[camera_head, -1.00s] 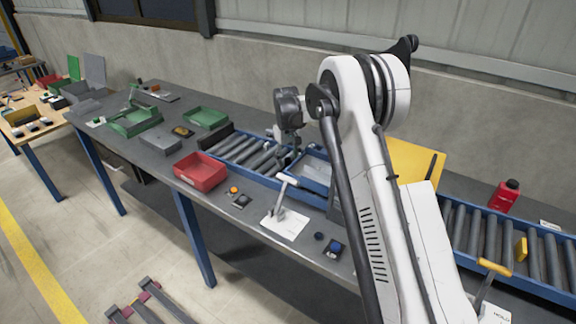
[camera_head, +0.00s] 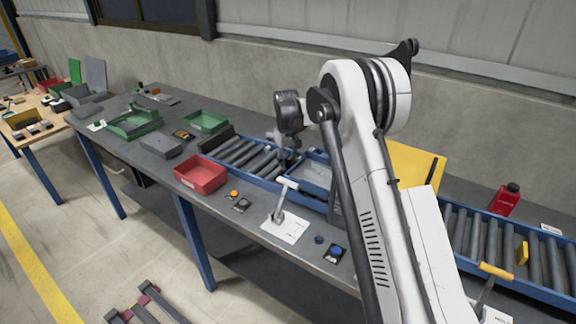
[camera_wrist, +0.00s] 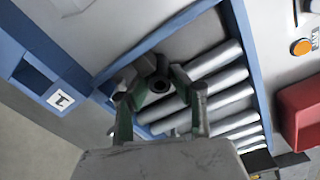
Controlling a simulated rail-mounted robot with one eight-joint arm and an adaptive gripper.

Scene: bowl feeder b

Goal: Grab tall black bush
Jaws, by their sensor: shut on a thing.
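The tall black bush (camera_wrist: 160,86) shows in the wrist view as a dark round end with a hole, between the fingertips of my gripper (camera_wrist: 155,75). The fingers are closed in on it from both sides. It is over the end of the roller conveyor, beside the blue tray. In the head view my gripper (camera_head: 287,157) hangs low over the conveyor, left of the blue tray, and the bush cannot be made out there. The bush's lower part is hidden, and I cannot tell whether it touches the surface below.
The blue tray (camera_head: 315,172) sits on the roller conveyor (camera_head: 245,158). A red bin (camera_head: 201,175) and a white lever plate (camera_head: 284,228) stand in front. Green bins (camera_head: 205,121) stand farther left. A red canister (camera_head: 505,199) stands behind the conveyor at right.

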